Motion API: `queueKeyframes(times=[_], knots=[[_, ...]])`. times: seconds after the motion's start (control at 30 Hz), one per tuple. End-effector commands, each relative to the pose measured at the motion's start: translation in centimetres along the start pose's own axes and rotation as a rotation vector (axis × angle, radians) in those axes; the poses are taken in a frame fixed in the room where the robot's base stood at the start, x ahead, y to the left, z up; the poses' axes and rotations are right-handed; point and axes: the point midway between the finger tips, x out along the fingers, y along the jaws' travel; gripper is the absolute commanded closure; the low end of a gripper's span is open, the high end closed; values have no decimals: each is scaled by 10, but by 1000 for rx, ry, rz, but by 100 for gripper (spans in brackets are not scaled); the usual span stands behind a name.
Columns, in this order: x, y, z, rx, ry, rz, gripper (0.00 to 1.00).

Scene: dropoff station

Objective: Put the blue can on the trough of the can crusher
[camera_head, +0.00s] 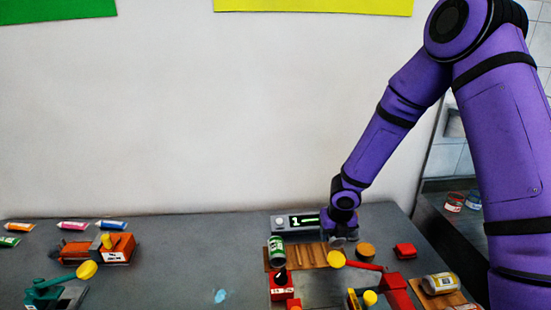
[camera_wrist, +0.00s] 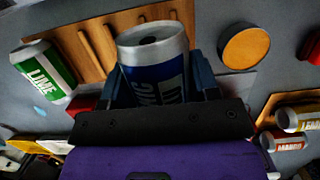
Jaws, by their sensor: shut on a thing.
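My gripper (camera_head: 341,238) is over the right part of the dark table. In the wrist view my gripper (camera_wrist: 160,84) is shut on the blue can (camera_wrist: 160,70), whose silver top faces the camera. The blue can is not clearly visible in the head view. Red frame parts (camera_head: 396,290) with a red lever (camera_head: 364,266) and yellow knob (camera_head: 337,259) stand just in front of my gripper; I cannot tell for sure that this is the can crusher. An orange machine (camera_head: 118,248) with a yellow knob stands at the left. No trough is clearly visible.
A green lime can (camera_head: 277,250) stands at the left end of a slatted wooden board (camera_head: 312,256). A yellow can (camera_head: 440,283) lies front right. The table's middle is mostly clear.

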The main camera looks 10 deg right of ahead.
Motion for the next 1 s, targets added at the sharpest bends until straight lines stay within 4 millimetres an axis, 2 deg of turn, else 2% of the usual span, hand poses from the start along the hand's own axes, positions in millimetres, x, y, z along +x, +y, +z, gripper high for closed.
queueKeyframes(times=[0.17,0.4,0.6,0.9,1.0], knots=[[-22,-2,5,4,-3,0,56],[-70,-2,15,4,-4,-1,56],[-100,-1,21,2,-4,-1,56],[-136,-1,28,0,-2,-1,56],[-132,-2,28,58,0,-13,56]])
